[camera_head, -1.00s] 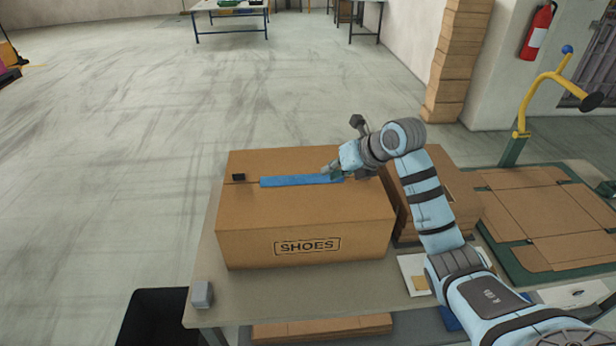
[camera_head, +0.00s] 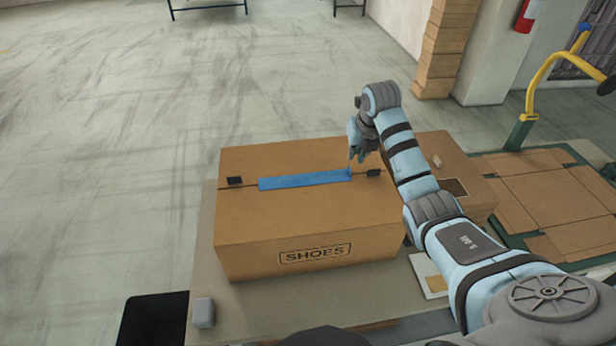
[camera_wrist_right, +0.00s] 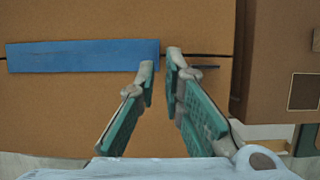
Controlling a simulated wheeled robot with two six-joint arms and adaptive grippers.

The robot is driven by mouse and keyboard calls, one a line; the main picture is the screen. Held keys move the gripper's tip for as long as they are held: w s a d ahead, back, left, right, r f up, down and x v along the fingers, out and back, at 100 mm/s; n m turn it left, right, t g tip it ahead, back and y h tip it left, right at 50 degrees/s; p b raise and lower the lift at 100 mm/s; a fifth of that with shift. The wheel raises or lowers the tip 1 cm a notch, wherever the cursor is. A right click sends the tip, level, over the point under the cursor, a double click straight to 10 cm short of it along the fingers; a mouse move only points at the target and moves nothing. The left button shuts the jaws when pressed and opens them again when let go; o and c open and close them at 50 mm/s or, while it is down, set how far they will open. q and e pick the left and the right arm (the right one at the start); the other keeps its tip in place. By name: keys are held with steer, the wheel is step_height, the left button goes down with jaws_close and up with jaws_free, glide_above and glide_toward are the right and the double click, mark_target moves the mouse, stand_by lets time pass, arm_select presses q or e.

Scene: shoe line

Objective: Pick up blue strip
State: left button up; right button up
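The blue strip (camera_head: 303,181) lies flat along the top seam of a closed cardboard box (camera_head: 310,220) marked SHOES. It also shows in the right wrist view (camera_wrist_right: 80,55), with its right end near the fingertips. My right gripper (camera_head: 355,163) points down at that right end. In the wrist view my right gripper (camera_wrist_right: 161,65) has a narrow gap between its fingertips, one tip overlapping the strip's lower right corner and the other just past its end. Nothing is seen held between them. My left gripper is not in view.
Another cardboard box (camera_head: 455,170) stands close on the right. A small grey block (camera_head: 204,312) is on the table's front left corner. Flat cardboard (camera_head: 550,205) lies farther right.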

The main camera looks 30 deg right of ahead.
mark_target(350, 169)
steer(key=x, duration=0.7)
steer(key=shift+s+a+f, duration=0.15)
steer(key=shift+a+f, duration=0.05)
steer(key=shift+f, duration=0.2)
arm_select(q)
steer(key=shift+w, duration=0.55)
arm_select(e)
steer(key=shift+s+r, duration=0.1)
jaws_close()
